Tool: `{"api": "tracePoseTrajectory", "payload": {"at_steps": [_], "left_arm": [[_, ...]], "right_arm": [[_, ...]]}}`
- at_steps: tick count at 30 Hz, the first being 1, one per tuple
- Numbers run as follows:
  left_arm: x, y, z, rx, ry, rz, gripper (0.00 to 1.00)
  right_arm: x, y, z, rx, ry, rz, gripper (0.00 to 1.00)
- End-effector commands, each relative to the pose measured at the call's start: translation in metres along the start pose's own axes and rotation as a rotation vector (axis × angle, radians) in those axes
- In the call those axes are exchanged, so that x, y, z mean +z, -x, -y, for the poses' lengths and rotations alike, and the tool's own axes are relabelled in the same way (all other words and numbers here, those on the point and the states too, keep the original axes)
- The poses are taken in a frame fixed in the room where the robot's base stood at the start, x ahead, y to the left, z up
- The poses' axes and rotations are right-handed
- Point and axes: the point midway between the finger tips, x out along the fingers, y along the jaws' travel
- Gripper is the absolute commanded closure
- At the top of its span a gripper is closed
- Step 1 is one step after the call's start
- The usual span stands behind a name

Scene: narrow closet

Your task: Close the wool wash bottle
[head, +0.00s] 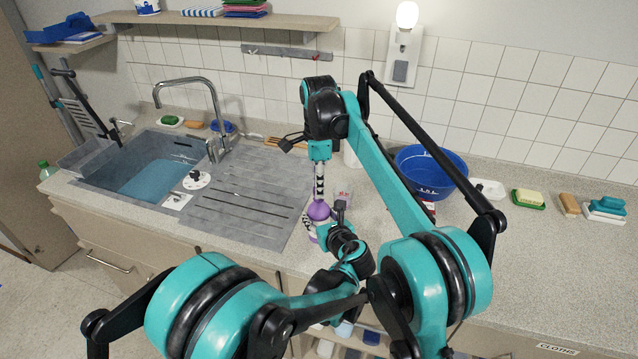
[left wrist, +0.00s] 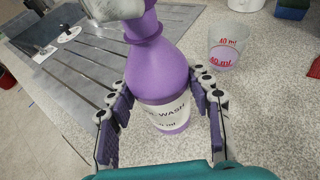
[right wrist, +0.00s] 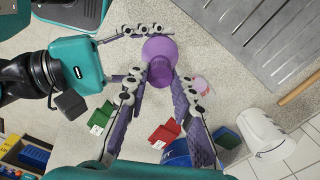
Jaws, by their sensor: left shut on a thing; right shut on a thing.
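The purple wool wash bottle (head: 318,211) stands upright on the worktop just right of the draining board. In the left wrist view the bottle (left wrist: 158,65) shows its white label. My left gripper (left wrist: 160,112) is shut around its lower body. My right gripper (head: 319,178) comes down from above onto the bottle's top. In the right wrist view my right gripper (right wrist: 163,74) is shut on a small purple piece, which looks like the cap, above the bottle's round shoulder (right wrist: 160,47). The fingers hide the joint, so I cannot tell whether the cap is seated.
A clear measuring cup (left wrist: 224,47) with red marks stands close right of the bottle. A blue bowl (head: 432,172) stands behind to the right. The sink (head: 150,175) and grey draining board (head: 250,205) are at the left. The right part of the worktop is mostly clear.

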Motion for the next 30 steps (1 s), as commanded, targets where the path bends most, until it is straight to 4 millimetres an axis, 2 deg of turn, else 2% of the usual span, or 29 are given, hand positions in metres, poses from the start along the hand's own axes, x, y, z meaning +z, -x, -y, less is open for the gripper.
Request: {"api": "tracePoseTrajectory", "payload": {"at_steps": [26, 30], "left_arm": [[0.000, 0.000, 0.000, 0.000, 0.000, 0.000, 1.00], [0.000, 0.000, 0.000, 0.000, 0.000, -0.001, 1.00]], "right_arm": [[0.000, -0.011, 0.000, 0.000, -0.002, 0.000, 0.84], [0.000, -0.011, 0.000, 0.000, -0.125, 0.000, 0.84]]}}
